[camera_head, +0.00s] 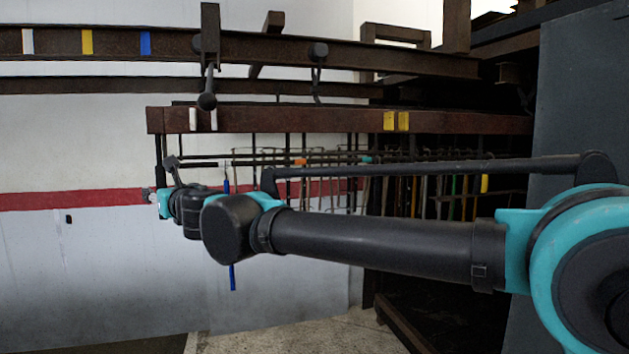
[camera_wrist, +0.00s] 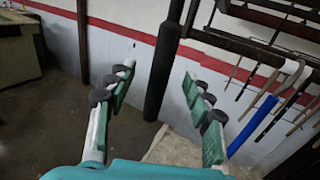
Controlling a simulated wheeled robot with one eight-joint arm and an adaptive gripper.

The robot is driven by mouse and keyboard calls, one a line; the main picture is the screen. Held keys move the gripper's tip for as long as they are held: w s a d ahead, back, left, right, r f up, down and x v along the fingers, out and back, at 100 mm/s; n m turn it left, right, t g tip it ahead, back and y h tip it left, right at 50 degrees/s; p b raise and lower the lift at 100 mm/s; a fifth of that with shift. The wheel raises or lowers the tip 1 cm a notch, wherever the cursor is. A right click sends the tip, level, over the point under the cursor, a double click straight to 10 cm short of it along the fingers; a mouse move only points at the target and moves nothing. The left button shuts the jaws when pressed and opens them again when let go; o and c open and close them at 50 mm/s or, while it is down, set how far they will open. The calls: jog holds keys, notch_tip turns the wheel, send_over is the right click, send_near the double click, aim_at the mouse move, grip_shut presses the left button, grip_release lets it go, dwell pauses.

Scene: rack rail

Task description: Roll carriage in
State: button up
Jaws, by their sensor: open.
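The carriage appears to be the long rusty beam (camera_head: 280,120) with white and yellow marks. It hangs below the overhead rail (camera_head: 120,43) from rollers and hooks (camera_head: 318,52), with a rack of rods and tools beneath it. A dark vertical bar (camera_head: 158,150) hangs down from its left end. In the wrist view this bar (camera_wrist: 165,65) appears between and beyond the fingertips, its lower end hanging free. My gripper (camera_wrist: 160,75) is open and empty, fingers on either side of the bar in the picture. It is small in the head view (camera_head: 155,196); contact cannot be told.
White, yellow and blue marks (camera_head: 87,42) are on the rail's left part. A blue rod (camera_wrist: 258,120) hangs right of the gripper among other thin rods. A dark grey panel (camera_head: 578,120) stands at the right. The wall with a red stripe (camera_head: 70,199) is behind; floor is clear at left.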

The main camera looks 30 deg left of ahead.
jog(key=shift+x, duration=1.3)
grip_shut()
